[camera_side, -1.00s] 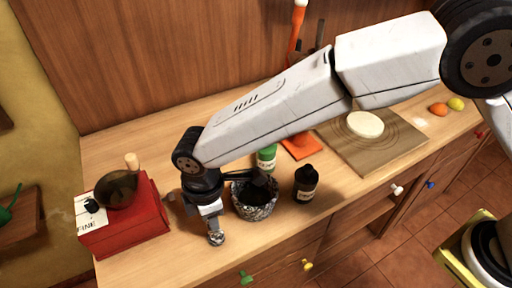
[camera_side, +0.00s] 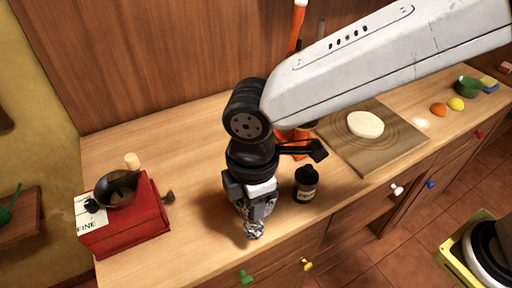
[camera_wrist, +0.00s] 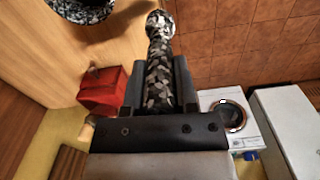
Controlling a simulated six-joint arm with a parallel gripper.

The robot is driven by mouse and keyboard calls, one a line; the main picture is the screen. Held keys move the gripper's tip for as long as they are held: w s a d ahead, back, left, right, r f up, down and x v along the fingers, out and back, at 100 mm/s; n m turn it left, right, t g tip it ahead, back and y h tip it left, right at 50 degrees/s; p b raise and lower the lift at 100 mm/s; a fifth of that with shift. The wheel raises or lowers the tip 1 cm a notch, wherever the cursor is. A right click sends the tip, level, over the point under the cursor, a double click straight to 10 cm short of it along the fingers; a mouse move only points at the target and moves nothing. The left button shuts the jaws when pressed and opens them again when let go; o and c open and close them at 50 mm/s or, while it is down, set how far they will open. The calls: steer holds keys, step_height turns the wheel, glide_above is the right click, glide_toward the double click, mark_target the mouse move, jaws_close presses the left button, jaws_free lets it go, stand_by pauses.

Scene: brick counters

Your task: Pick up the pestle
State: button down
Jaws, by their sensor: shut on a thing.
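The pestle is a speckled grey, black and white rod with a round knob. My gripper (camera_side: 252,208) is shut on it, and its knobbed end (camera_side: 253,231) points down below the fingers in the side view. In the wrist view the pestle (camera_wrist: 159,75) stands out between both fingers of my gripper (camera_wrist: 158,85), knob at the far end. The matching speckled mortar (camera_wrist: 82,10) shows at the top left of the wrist view, apart from the pestle. In the side view my gripper and wrist hide the mortar.
A red grinder (camera_side: 125,222) stands on the left of the counter. A dark bottle (camera_side: 306,186) stands close right of my gripper. A board (camera_side: 390,152) with pale dough (camera_side: 365,124) lies farther right. The counter between grinder and gripper is mostly clear.

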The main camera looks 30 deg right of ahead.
steer(key=shift+s+d+r, duration=0.4)
steer(key=shift+s+d, duration=0.15)
steer(key=shift+s, duration=0.1)
steer(key=shift+s+d+r, duration=0.35)
steer(key=shift+s+d, duration=0.2)
steer(key=shift+s, duration=0.1)
steer(key=shift+s+d+r, duration=0.4)
steer(key=shift+s+d, duration=0.15)
steer(key=shift+s, duration=0.1)
steer(key=w+d+f, duration=0.1)
steer(key=w, duration=1.3)
steer(key=shift+d, duration=0.2)
steer(key=shift+f, duration=0.2)
step_height(320, 180, down, 8)
steer(key=shift+r, duration=0.2)
steer(key=shift+f, duration=0.25)
stand_by(0.6)
steer(key=shift+f, duration=0.9)
